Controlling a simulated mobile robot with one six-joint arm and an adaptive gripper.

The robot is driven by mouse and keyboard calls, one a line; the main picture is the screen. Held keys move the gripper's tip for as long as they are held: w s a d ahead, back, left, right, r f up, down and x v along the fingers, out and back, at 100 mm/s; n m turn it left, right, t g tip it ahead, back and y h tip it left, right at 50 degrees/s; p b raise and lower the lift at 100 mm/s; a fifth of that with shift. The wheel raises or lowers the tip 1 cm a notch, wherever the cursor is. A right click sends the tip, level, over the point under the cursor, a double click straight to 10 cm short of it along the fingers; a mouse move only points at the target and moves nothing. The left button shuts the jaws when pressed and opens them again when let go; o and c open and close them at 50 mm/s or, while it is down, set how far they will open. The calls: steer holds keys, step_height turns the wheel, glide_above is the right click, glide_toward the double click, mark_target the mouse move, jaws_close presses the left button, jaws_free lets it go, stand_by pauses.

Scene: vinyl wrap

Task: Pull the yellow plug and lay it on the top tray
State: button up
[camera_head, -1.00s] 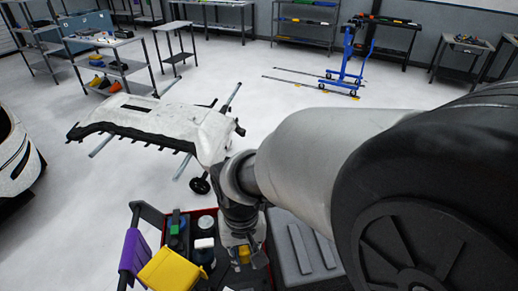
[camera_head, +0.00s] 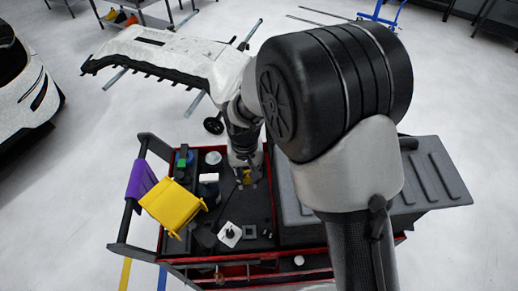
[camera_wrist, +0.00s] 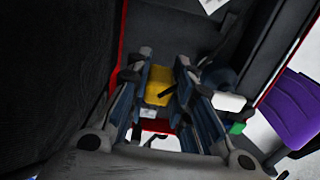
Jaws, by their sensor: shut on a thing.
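The yellow plug (camera_wrist: 158,84) sits between the two fingers of my gripper (camera_wrist: 162,76) in the wrist view. The gripper is shut on it. In the head view the yellow plug (camera_head: 247,177) shows as a small patch at the tip of my gripper (camera_head: 245,180), which points down over the dark top tray (camera_head: 256,208) of the red cart. I cannot tell whether the plug touches the tray. My wrist hides part of the tray behind it.
A purple cloth (camera_head: 140,180) hangs on the cart handle. A grey case (camera_head: 425,175) lies to the right. A white bumper (camera_head: 165,58) stands behind. Some dark tray surface is bare.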

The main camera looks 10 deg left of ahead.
steer(key=shift+w+a+f+b, duration=0.1)
steer(key=shift+w+f+b, duration=0.3)
steer(key=shift+f+b, duration=1.4)
steer(key=shift+w+a+f+b, duration=0.1)
steer(key=shift+w+f+b, duration=0.4)
steer(key=shift+f, duration=2.35)
steer(key=shift+w+a+f+b, duration=0.1)
steer(key=shift+w+f+b, duration=0.2)
steer(key=shift+f+b, duration=1.55)
steer(key=shift+f, duration=1.2)
steer(key=o, duration=0.9)
steer(key=shift+o, duration=0.2)
steer(key=shift+r, duration=0.1)
step_height(320, 180, up, 12)
